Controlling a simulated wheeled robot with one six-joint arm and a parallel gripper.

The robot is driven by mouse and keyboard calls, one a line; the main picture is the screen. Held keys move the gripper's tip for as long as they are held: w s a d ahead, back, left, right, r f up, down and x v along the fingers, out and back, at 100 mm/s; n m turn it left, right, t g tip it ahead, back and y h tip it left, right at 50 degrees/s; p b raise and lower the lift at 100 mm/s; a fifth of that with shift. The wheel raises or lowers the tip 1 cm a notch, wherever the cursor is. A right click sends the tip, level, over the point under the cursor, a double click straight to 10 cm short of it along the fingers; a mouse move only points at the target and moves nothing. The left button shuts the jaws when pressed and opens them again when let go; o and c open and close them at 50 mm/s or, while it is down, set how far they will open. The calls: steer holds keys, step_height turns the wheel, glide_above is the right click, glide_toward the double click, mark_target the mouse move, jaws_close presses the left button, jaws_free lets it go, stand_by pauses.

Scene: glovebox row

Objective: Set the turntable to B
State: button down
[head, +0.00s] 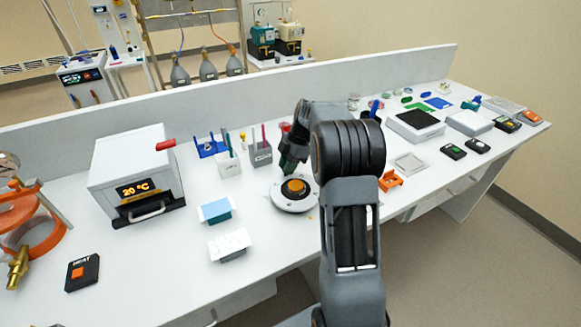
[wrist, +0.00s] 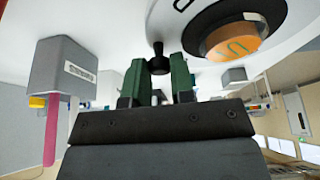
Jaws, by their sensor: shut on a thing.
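The turntable (head: 277,199) is a round white disc with a black ring and an orange centre cap (head: 295,185). It stands on the bench in the middle of the head view and fills the top right of the wrist view (wrist: 285,62). A small black knob (wrist: 159,65) stands out from the disc near its rim. My gripper (head: 287,166) is at the disc's far edge. Its green fingers (wrist: 160,75) are shut on the knob. Part of a dark letter shows on the disc in the wrist view, but I cannot tell which. No pointer setting is readable.
A grey labelled block with pens (head: 261,153) stands just behind the turntable. A white box reading 20 °C (head: 135,178) is at left, with a blue-topped block (head: 215,210) nearer. An orange holder (head: 390,181) is right of my arm. Bench is clear in front of the turntable.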

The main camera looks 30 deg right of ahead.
mark_target(273, 187)
steer(key=shift+s+a+n+g+b, duration=0.15)
steer(key=shift+a+n+g, duration=0.3)
steer(key=shift+n, duration=0.35)
steer(key=shift+w+a+n+g+b, duration=0.1)
steer(key=shift+a+n+g+b, duration=0.1)
steer(key=shift+a+n, duration=0.5)
steer(key=shift+s+a+n+g+b, duration=0.1)
steer(key=shift+a+n+g, duration=0.25)
steer(key=shift+n, duration=0.55)
steer(key=shift+s+a+n+g+h, duration=0.3)
steer(key=shift+a+n, duration=0.2)
steer(key=shift+n, duration=0.45)
steer(key=shift+s+a+n+g+h, duration=0.25)
steer(key=shift+a+n, duration=0.2)
steer(key=shift+n, duration=0.5)
steer(key=shift+s+a, duration=0.1)
steer(key=shift+s, duration=0.05)
steer(key=c, duration=1)
jaws_free()
steer(key=p+v, duration=0.1)
steer(key=v, duration=1.3)
steer(key=shift+a+p, duration=0.15)
steer(key=shift+p, duration=0.25)
